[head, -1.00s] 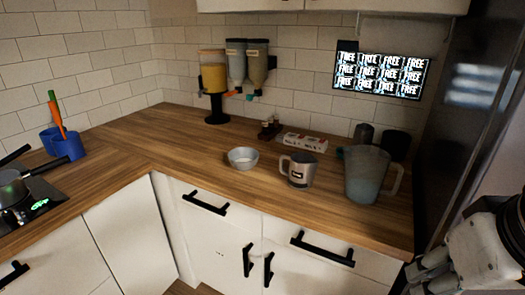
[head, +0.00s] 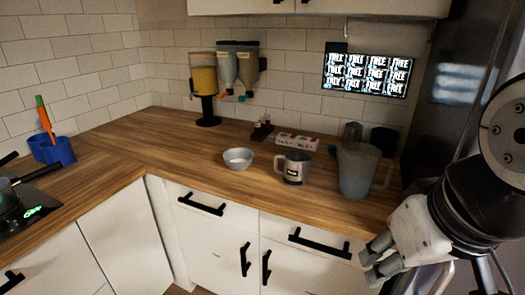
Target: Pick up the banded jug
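A small steel jug (head: 293,169) with a dark label or band on its front stands upright on the wooden counter, its handle to the left. A larger, translucent grey jug (head: 359,171) stands upright to its right, its handle to the right. I cannot see a clear band on the larger one. My gripper (head: 373,262) is at the lower right, in front of the drawers and below the counter edge, apart from both jugs. Its fingers point to the lower left. I cannot tell how far apart they are, and I see nothing held.
A metal bowl (head: 238,160) stands left of the steel jug. A white box (head: 297,141) and dark canisters (head: 383,141) are behind the jugs. Dispensers (head: 204,86) stand at the back wall. A dark fridge (head: 462,90) bounds the right. The counter's left-middle is clear.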

